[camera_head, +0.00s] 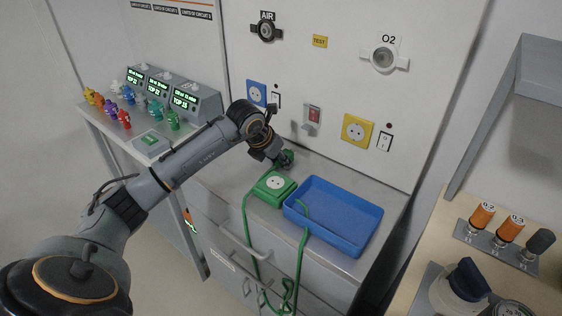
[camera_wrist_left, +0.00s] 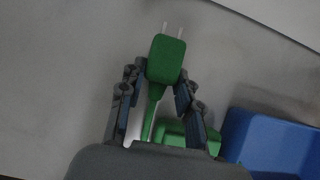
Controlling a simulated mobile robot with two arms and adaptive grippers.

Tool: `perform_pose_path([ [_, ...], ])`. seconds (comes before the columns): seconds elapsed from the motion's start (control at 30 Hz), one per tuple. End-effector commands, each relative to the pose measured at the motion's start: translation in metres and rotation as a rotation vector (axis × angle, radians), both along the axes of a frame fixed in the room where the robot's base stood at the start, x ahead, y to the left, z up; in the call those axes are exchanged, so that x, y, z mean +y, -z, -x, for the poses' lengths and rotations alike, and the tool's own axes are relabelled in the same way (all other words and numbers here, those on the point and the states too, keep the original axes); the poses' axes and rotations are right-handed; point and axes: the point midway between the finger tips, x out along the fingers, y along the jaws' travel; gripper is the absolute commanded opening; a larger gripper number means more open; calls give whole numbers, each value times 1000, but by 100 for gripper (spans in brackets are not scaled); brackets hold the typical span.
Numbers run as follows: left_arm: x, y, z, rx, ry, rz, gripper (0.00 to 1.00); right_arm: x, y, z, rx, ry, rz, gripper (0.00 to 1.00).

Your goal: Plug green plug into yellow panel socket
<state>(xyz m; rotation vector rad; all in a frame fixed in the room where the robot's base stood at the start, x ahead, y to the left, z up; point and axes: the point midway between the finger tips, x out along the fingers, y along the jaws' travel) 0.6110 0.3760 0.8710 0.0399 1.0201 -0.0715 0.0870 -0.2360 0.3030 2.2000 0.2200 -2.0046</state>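The green plug (camera_head: 288,158) is at the tip of my left gripper (camera_head: 279,157), over the back of the grey counter. In the left wrist view the plug (camera_wrist_left: 167,60) sits between the fingertips of my left gripper (camera_wrist_left: 162,80), which look closed on its sides. Its two prongs point away from the gripper, and its green cord runs back between the fingers. The yellow panel socket (camera_head: 357,130) is on the white wall panel, right of and above the gripper, with its face uncovered. The plug is apart from it. My right gripper is not in view.
A green socket box (camera_head: 275,184) and a blue tray (camera_head: 352,240) stand on the counter. Green cord (camera_head: 302,255) hangs over the front edge. A shelf (camera_head: 520,75) juts out at right.

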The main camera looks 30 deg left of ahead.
Motion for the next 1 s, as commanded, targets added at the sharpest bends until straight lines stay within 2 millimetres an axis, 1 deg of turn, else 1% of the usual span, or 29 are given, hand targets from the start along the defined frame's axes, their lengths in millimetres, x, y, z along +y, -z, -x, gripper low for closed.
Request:
perform_pose_path([
  [0.07, 0, 0, 0, 0, 0, 0, 0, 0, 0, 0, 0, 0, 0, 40],
  [0.33, 0, -3, 0, -1, 0, 0, 0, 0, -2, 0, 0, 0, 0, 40],
  [0.8, 0, -26, 0, -1, 0, -1, 0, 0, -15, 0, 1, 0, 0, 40],
  [1.0, 0, -31, 0, 0, 0, 0, 0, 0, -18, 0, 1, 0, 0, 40],
])
